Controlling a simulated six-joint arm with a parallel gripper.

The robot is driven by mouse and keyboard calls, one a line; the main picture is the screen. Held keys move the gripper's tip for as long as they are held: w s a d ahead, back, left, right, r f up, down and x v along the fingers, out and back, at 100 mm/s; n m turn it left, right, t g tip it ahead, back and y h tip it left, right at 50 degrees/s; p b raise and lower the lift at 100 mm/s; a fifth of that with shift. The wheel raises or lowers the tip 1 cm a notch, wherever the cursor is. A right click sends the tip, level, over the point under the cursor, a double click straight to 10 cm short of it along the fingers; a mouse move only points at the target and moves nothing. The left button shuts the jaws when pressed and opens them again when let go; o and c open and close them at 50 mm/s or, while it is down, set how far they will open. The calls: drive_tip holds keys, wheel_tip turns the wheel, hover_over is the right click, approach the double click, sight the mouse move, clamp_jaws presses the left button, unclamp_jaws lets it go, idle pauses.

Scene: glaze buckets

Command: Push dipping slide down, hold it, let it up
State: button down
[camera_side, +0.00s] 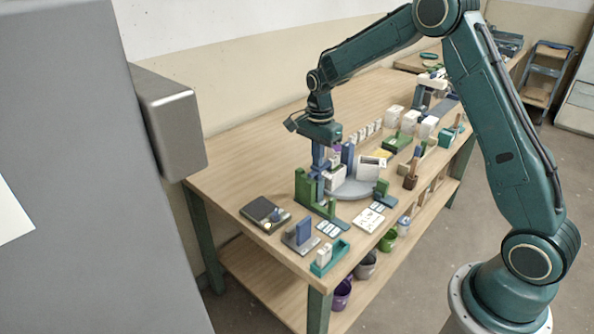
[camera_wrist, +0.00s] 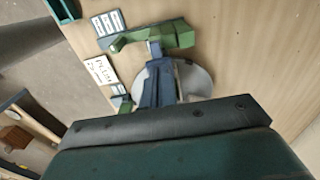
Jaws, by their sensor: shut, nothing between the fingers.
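A green stand (camera_side: 303,193) with an upright post and a flat foot stands near the table's left front, and a blue part beside its post looks like the dipping slide (camera_side: 318,187). In the wrist view the green stand (camera_wrist: 165,37) lies just beyond my fingertips. My gripper (camera_side: 317,171) points down beside the post, over the blue part; its fingers are shut with nothing between them. In the wrist view my gripper (camera_wrist: 154,50) reaches toward the stand's edge. I cannot tell whether the fingertips touch the slide. The slide's lower end is partly hidden.
A round grey plate (camera_side: 350,190) sits right behind the stand, with a white box (camera_side: 335,178) and a blue block (camera_side: 347,158) close to my fingers. The table's back left is clear.

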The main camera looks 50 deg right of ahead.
drive_tip(key=shift+r, duration=2.1)
wheel_tip(320, 180, up, 5)
drive_tip(key=shift+f, duration=0.1)
idle(0.5)
drive_tip(key=s+a+r+n+t, duration=0.1)
drive_tip(key=s+a+r+n, duration=0.25)
drive_tip(key=s+r, duration=0.3)
drive_tip(key=s+a+r+n+t, duration=0.2)
drive_tip(key=s+r+n, duration=0.3)
drive_tip(key=s, duration=0.3)
drive_tip(key=s+a+f+n+t, duration=0.2)
drive_tip(key=s+n, duration=0.7)
drive_tip(key=s, duration=0.7)
drive_tip(key=shift+s+a+t, duration=0.3)
drive_tip(key=shift+a, duration=0.35)
